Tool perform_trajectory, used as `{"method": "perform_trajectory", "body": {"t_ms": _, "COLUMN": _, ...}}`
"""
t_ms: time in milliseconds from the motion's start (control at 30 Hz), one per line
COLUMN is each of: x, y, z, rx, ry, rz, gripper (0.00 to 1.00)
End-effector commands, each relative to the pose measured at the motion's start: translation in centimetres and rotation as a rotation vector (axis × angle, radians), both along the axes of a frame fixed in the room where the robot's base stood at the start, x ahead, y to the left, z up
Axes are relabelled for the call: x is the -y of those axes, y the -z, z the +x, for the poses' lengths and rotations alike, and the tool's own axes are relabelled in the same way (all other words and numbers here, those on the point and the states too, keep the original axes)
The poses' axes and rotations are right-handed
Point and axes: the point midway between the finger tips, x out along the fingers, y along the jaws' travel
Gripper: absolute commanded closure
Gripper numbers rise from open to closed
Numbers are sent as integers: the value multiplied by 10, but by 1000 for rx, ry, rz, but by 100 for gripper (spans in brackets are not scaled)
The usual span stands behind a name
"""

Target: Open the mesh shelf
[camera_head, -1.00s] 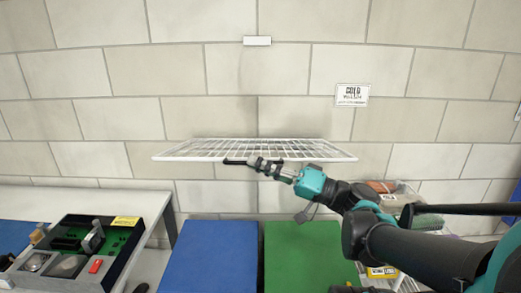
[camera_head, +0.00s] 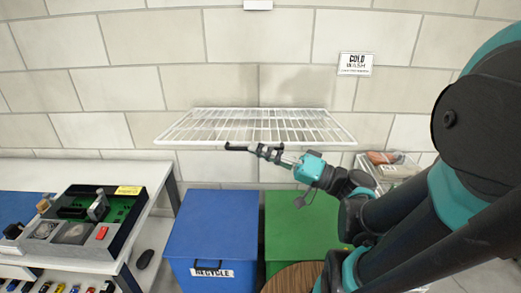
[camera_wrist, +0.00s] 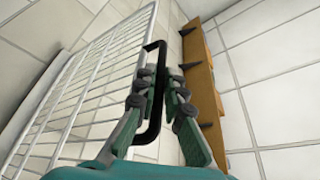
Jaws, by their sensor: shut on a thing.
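The mesh shelf (camera_head: 285,125) is a white wire grid standing out from the tiled wall in the head view. Its top surface shows, with the near edge lower in the picture than the wall edge. A black bar handle (camera_head: 237,147) sits at the middle of its near edge. My gripper (camera_head: 258,150) is at this handle, just below the near edge. In the wrist view, the mesh (camera_wrist: 95,85) runs along the left. The handle (camera_wrist: 160,52) passes between the two fingers of my gripper (camera_wrist: 160,82), which close on it. The finger pads partly hide the handle.
A blue recycle bin (camera_head: 215,225) and a green bin (camera_head: 300,215) stand below the shelf. A table (camera_head: 130,165) with a device box (camera_head: 75,225) is at left. A rack with items (camera_head: 393,160) is at right, partly behind my arm. A wall sign (camera_head: 355,64) hangs above.

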Motion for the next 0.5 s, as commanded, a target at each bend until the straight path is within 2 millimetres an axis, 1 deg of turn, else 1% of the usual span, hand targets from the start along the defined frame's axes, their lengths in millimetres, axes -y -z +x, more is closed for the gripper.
{"method": "perform_trajectory", "body": {"t_ms": 167, "x": 0, "y": 0, "z": 1, "rx": 0, "ry": 2, "rz": 1, "gripper": 100}}
{"method": "perform_trajectory", "body": {"t_ms": 200, "x": 0, "y": 0, "z": 1, "rx": 0, "ry": 1, "rz": 1, "gripper": 86}}
{"method": "perform_trajectory", "body": {"t_ms": 233, "x": 0, "y": 0, "z": 1, "rx": 0, "ry": 1, "rz": 1, "gripper": 82}}
{"method": "perform_trajectory", "body": {"t_ms": 500, "x": 0, "y": 0, "z": 0, "rx": 0, "ry": 1, "rz": 1, "gripper": 81}}
